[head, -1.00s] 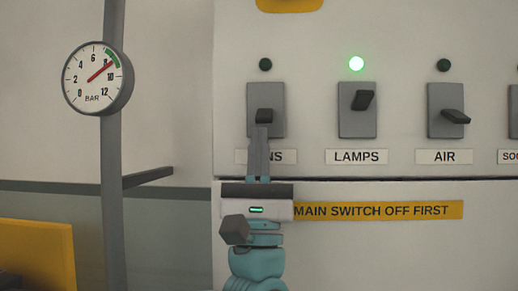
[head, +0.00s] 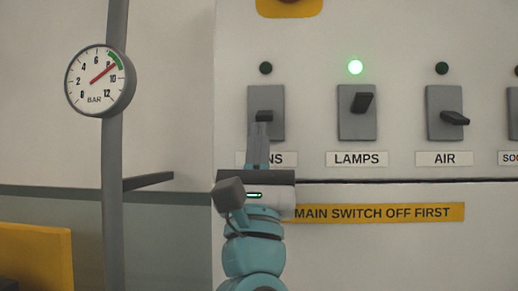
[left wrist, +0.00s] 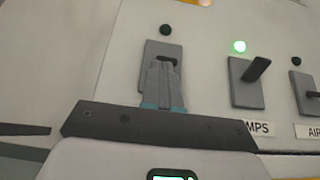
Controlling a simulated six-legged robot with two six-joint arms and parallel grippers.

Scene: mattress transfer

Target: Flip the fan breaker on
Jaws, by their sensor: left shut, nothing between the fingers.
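The fan breaker (head: 266,98) is a grey plate with a dark lever (head: 264,115) on the panel at left. The lamp above it is dark, and the label below, partly hidden by my gripper, reads "NS". My left gripper (head: 259,128) is shut and empty, pointing up with its fingertips at or just under the lever. In the left wrist view the shut fingers (left wrist: 160,68) overlap the breaker plate (left wrist: 151,49), just below the dark lever. I cannot tell whether they touch it. My right gripper is not in view.
The LAMPS breaker (head: 357,112) has its lever up and a lit green lamp (head: 355,67). The AIR breaker (head: 444,112) has a dark lamp. A pressure gauge (head: 100,81) on a grey pipe (head: 113,190) stands left of the panel. A yellow strip (head: 380,213) reads "MAIN SWITCH OFF FIRST".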

